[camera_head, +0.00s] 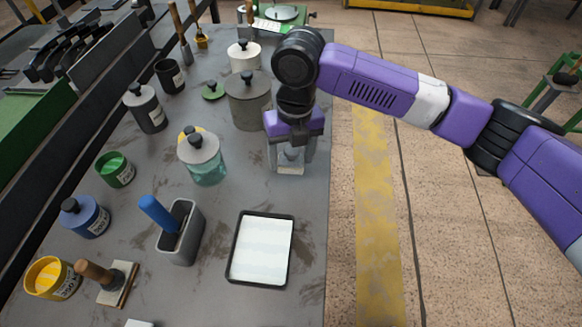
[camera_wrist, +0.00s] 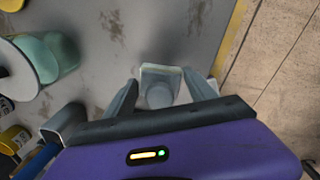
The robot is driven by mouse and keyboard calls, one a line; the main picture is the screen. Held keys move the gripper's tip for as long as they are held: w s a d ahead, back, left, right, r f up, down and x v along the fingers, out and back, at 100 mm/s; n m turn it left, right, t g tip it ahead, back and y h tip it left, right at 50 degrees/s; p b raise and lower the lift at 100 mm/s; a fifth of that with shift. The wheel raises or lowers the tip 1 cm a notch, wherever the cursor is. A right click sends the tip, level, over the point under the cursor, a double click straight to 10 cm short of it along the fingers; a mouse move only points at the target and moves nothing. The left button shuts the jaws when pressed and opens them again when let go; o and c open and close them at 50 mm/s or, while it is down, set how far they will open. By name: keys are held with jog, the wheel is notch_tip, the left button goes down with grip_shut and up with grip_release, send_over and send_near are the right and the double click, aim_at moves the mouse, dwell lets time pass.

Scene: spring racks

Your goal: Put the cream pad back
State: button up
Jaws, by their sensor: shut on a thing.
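The cream pad (camera_head: 290,169) is a small pale block with a grey knob, near the right edge of the grey table. It also shows in the wrist view (camera_wrist: 160,72), with its knob between the fingers. My gripper (camera_head: 290,152) points down and is shut on the knob. I cannot tell whether the pad touches the table. The fingers also show in the wrist view (camera_wrist: 160,98); they hide the knob's sides.
A black-rimmed tray (camera_head: 233,273) with a white inside lies in front. A grey holder (camera_head: 182,253) with a blue-handled tool and a teal jar (camera_head: 208,172) stand left. A grey lidded pot (camera_head: 240,108) stands behind. Bare table lies between pad and tray.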

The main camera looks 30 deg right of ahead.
aim_at(291, 179)
jog(key=shift+f, duration=2.5)
jog(key=o, duration=1.5)
jog(key=r, duration=1.2)
jog(key=shift+d+b, duration=0.35)
jog(key=shift+b, duration=0.05)
